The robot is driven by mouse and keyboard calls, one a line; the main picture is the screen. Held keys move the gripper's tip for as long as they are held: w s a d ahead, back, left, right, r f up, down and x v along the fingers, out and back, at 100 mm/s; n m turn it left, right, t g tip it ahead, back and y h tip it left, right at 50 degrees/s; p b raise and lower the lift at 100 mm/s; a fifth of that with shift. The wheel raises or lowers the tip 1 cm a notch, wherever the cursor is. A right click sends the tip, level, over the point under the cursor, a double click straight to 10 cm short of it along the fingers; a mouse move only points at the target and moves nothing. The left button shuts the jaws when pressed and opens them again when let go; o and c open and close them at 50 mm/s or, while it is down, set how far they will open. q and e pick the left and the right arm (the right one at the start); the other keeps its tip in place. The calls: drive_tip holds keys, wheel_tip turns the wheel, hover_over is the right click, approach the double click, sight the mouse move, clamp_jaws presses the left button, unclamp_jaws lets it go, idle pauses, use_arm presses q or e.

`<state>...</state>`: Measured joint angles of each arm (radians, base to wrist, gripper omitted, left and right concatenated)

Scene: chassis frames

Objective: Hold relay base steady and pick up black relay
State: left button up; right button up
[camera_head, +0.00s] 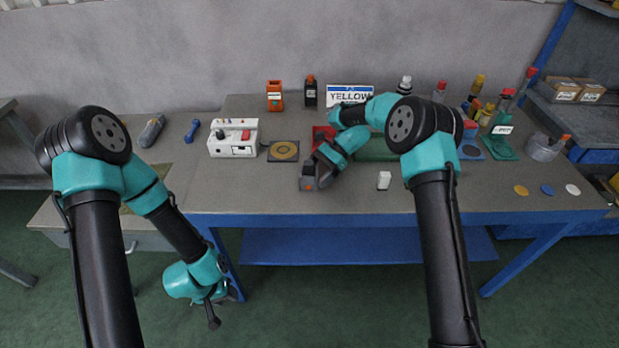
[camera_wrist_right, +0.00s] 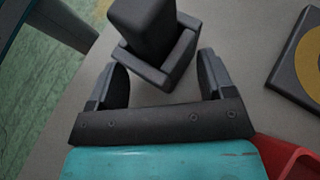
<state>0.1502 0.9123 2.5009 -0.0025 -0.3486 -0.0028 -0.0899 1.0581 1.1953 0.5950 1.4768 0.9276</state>
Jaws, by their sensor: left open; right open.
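A black relay (camera_wrist_right: 143,28) stands in a dark grey relay base (camera_wrist_right: 163,76) at the top of the right wrist view. In the head view, what appears to be this base (camera_head: 308,184) sits near the front of the table, partly hidden by my right arm. My right gripper (camera_wrist_right: 161,72) is open, with its fingers on either side of the base's near corner. I cannot tell whether they touch it. In the head view the right gripper (camera_head: 322,166) is over the base. My left gripper (camera_head: 212,308) hangs low before the table's front edge, away from the base.
A red bin (camera_head: 322,133) and a dark plate with a yellow ring (camera_head: 283,151) lie beside the right gripper. A white box (camera_head: 233,139) stands left, a white block (camera_head: 384,180) right. Bottles and a YELLOW sign (camera_head: 350,95) stand behind.

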drive_tip(key=shift+s+a+f, duration=0.3)
drive_tip(key=shift+s+a, duration=0.05)
drive_tip(key=shift+a, duration=0.1)
drive_tip(key=c, duration=0.6)
use_arm(q)
drive_tip(key=shift+o, duration=1.3)
